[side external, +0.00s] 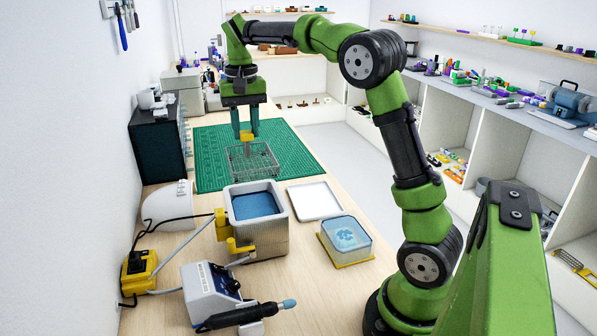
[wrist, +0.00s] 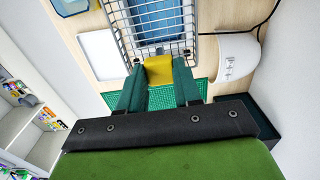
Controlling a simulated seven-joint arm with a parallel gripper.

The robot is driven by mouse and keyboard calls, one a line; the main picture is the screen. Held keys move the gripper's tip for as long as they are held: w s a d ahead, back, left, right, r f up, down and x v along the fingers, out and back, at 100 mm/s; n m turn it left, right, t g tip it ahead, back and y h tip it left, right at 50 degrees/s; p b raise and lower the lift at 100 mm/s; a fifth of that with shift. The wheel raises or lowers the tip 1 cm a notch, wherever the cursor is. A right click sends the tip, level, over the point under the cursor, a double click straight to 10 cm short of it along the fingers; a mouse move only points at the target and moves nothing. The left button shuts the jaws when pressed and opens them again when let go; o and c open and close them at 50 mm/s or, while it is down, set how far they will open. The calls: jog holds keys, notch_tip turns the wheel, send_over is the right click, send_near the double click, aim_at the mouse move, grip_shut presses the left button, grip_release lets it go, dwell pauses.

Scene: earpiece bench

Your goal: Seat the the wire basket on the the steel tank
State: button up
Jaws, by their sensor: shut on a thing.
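The wire basket (side external: 252,160) is a grey mesh basket with a yellow handle block (side external: 246,136). My gripper (side external: 244,133) is shut on the yellow handle, and the basket hangs from it over the green mat. In the wrist view my gripper's green fingers (wrist: 160,88) close on both sides of the yellow handle (wrist: 159,71), with the basket (wrist: 118,22) beyond it. The steel tank (side external: 274,238) stands nearer the side camera, an open square box with blue inside and a yellow tap at its left. In the wrist view the tank's blue interior (wrist: 155,18) shows through the mesh.
A white lid or tray (side external: 314,200) and a clear tub with blue contents (side external: 346,237) lie right of the tank. A white rounded device (side external: 168,204), yellow box (side external: 139,272) with cables, and a soldering-type unit (side external: 215,290) stand left and in front. A dark cabinet (side external: 158,145) borders the green mat (side external: 290,160).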

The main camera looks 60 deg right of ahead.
jog(key=shift+d+f, duration=0.1)
jog(key=shift+f, duration=1.8)
jog(key=shift+f, duration=0.1)
jog(key=shift+f, duration=6.15)
jog(key=o, duration=1.1)
